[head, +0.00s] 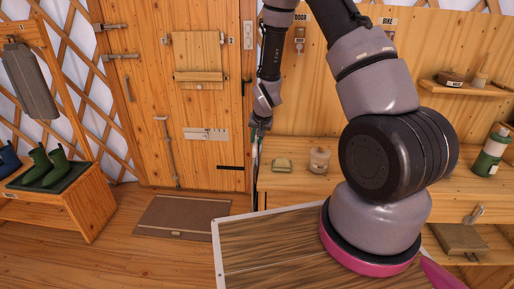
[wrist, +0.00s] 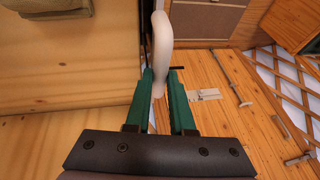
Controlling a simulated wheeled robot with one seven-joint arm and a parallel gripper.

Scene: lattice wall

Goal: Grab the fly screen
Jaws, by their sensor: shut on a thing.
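My gripper (wrist: 160,82) is shut on a pale, curved loop-like piece (wrist: 162,40), which rises between its green fingers in the wrist view. In the head view my gripper (head: 260,132) is small and far off, beside the right edge of the wooden door, and the pale piece is not clear there. A thin dark upright strip shows below it, between the door and the bench. I cannot make out a whole fly screen, nor tell whether the pale piece belongs to it.
The wooden door (head: 212,105) has a latch plate (head: 205,134) and a long handle. A brown mat (head: 182,217) lies before it. A bench (head: 290,182) with a jar (head: 319,160) stands to the right. Green boots (head: 45,167) stand at left. Floor at front left is clear.

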